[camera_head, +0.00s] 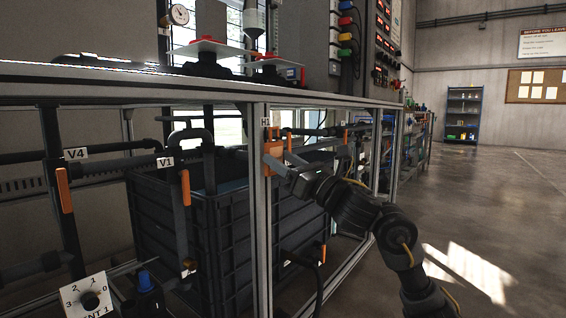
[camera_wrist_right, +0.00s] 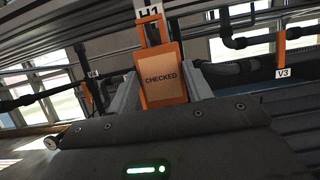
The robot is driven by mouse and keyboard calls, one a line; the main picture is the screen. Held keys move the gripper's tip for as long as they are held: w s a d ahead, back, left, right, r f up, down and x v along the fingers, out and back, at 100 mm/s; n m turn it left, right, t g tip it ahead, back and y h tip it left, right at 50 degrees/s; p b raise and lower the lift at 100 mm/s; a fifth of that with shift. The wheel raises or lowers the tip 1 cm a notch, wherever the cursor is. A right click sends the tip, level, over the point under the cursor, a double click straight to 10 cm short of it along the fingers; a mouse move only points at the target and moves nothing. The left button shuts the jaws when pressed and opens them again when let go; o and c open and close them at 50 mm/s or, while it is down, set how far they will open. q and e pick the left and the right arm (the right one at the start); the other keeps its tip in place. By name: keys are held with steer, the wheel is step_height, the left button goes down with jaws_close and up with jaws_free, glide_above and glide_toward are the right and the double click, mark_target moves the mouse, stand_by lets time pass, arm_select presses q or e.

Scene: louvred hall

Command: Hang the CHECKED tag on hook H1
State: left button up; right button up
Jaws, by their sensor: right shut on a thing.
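The CHECKED tag (camera_head: 273,153) is an orange-framed plate, upright at the frame post below the H1 label (camera_head: 265,121). In the right wrist view the tag (camera_wrist_right: 160,80) faces me, its lettering readable and slightly tilted. My right gripper (camera_head: 281,161) is shut on the tag, with a grey finger at each side in the wrist view (camera_wrist_right: 162,88). The top of the tag reaches up to just under the H1 label (camera_wrist_right: 148,12). Hook H1 itself is not clearly visible, and I cannot tell whether the tag's loop is around it. My left gripper is out of view.
A metal frame post (camera_head: 261,215) stands directly behind the tag. A dark crate (camera_head: 218,235) and pipes with orange-handled valves V4 (camera_head: 64,190) and V1 (camera_head: 185,188) fill the space under the bench (camera_head: 110,84). Open floor (camera_head: 500,200) lies to the right.

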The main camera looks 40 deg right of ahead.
steer(key=shift+f, duration=0.2)
steer(key=shift+f+b, duration=0.5)
steer(key=shift+b, duration=0.2)
steer(key=o, duration=1)
steer(key=shift+s+r+b+v, duration=0.15)
steer(key=shift+b+v, duration=0.3)
steer(key=shift+v, duration=0.7)
steer(key=shift+s+r+b+v, duration=0.1)
steer(key=shift+r+b+v, duration=0.25)
steer(key=shift+v, duration=0.85)
steer(key=shift+r+b+v, duration=0.15)
steer(key=shift+b+v, duration=0.35)
steer(key=shift+v, duration=0.65)
